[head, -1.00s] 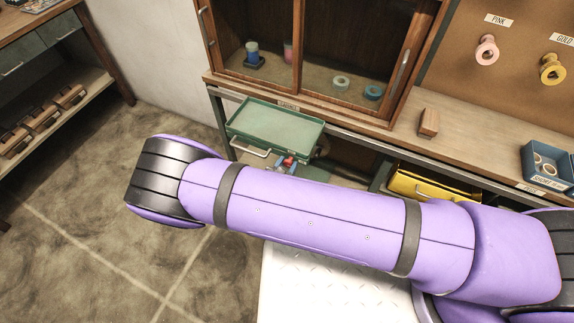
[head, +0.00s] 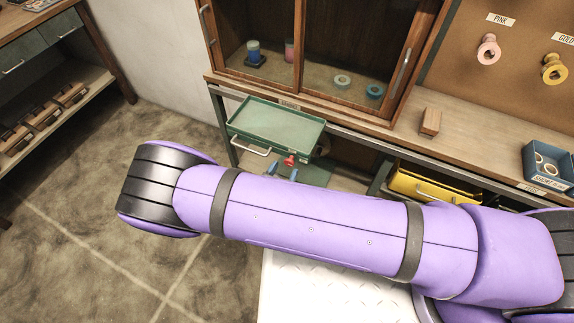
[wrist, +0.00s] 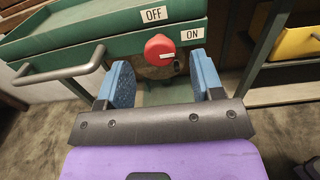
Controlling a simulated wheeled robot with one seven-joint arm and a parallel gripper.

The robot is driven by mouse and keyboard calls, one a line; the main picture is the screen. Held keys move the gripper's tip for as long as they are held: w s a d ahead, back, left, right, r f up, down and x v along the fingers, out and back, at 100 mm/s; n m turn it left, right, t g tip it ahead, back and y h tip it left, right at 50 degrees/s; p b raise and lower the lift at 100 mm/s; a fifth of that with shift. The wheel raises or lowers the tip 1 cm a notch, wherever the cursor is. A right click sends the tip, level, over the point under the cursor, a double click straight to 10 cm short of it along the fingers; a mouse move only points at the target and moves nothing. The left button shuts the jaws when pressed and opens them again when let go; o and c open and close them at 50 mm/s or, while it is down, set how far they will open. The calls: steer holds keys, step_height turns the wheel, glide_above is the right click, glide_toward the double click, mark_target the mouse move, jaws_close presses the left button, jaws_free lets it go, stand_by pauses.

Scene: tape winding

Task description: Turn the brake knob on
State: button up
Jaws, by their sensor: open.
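The red brake knob (wrist: 159,49) sits on the front of a green drawer unit, between a white OFF label (wrist: 153,14) above and a white ON label (wrist: 192,34) to its right. A pale mark shows on the knob's lower right; its exact direction is hard to read. In the head view the knob (head: 289,160) shows below the green tray's front edge. My gripper (wrist: 160,62) is open, its blue fingers spread left and right, with the knob just beyond and between the tips in the picture. The fingers appear clear of the knob. My purple arm hides much of the head view.
A yellow drawer (head: 432,185) is to the right. A wooden cabinet (head: 290,100) and a workbench (head: 480,148) stand behind. The floor at left is open.

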steer(key=v, duration=0.8)
steer(key=shift+w, duration=0.1)
steer(key=w+d+r+m+g+h, duration=0.3)
steer(key=w+r+m+g, duration=0.15)
steer(key=r, duration=0.45)
steer(key=w+d+r+m+g+h, duration=0.2)
steer(key=w+d+r+m+g, duration=0.15)
steer(key=r+m, duration=0.4)
steer(key=w+d+r+m+g+y, duration=0.1)
steer(key=d+r+m+g, duration=0.3)
steer(key=r, duration=0.5)
steer(key=w+d+r+m+g+y, duration=0.1)
steer(key=d+r+m+g, duration=0.15)
steer(key=d+r, duration=0.5)
steer(key=s+d+r+m+g+y, duration=0.1)
steer(key=s+d+r+m+y, duration=0.2)
steer(key=d+r, duration=0.35)
steer(key=s+d+r+m+g+y, duration=0.1)
steer(key=s+d+r+m+y, duration=0.25)
steer(key=d+r, duration=0.35)
steer(key=s+d+r+m+t+y, duration=0.1)
steer(key=s+d+r+m+t, duration=0.1)
steer(key=s, duration=0.4)
steer(key=s+d+r+m+t+y, duration=0.2)
steer(key=s+d+r+m+t, duration=0.1)
steer(key=s+r, duration=0.4)
steer(key=shift+r+m, duration=0.2)
steer(key=shift+m, duration=0.5)
steer(key=shift+s+d, duration=0.1)
